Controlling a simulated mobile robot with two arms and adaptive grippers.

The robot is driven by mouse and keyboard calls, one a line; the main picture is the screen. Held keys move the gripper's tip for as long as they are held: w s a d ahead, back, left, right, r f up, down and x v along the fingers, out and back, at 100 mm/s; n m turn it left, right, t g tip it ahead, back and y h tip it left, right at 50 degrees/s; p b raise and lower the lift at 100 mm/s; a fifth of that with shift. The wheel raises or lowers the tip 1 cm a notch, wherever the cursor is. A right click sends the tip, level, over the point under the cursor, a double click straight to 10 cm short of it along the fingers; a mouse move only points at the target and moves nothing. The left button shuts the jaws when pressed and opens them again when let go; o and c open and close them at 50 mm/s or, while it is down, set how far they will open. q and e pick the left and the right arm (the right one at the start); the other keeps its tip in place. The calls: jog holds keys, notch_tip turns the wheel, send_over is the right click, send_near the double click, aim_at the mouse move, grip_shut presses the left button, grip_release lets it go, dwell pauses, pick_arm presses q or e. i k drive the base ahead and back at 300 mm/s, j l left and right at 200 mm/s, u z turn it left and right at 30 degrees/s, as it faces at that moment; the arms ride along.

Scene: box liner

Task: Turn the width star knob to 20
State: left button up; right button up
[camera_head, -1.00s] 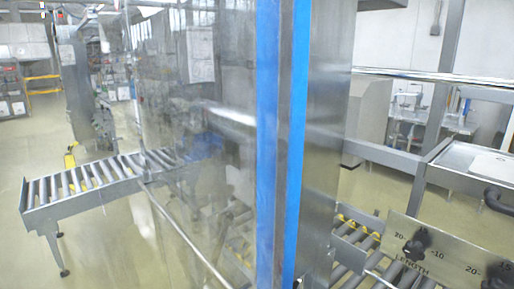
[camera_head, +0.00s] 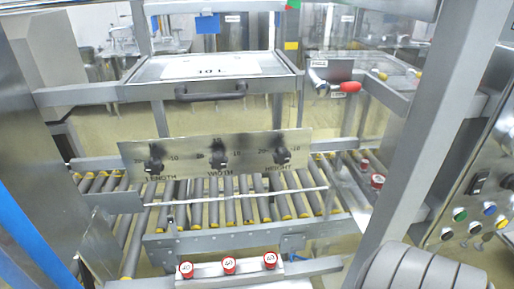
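The width star knob (camera_head: 219,159) is the black middle one of three on a metal plate (camera_head: 190,147), with the word WIDTH under it. Numbers ring it, but they are too small and smudged to read surely, and I cannot tell where the knob points. The length knob (camera_head: 154,166) is to its left and the height knob (camera_head: 282,156) to its right. Neither of my grippers shows in the view, and nothing touches the knobs.
A tray with a black handle (camera_head: 211,92) is behind. A slanted metal post (camera_head: 425,130) and a control panel (camera_head: 484,200) stand at the right.

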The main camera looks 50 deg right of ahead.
aim_at(218, 162)
jog(key=z, duration=1.15)
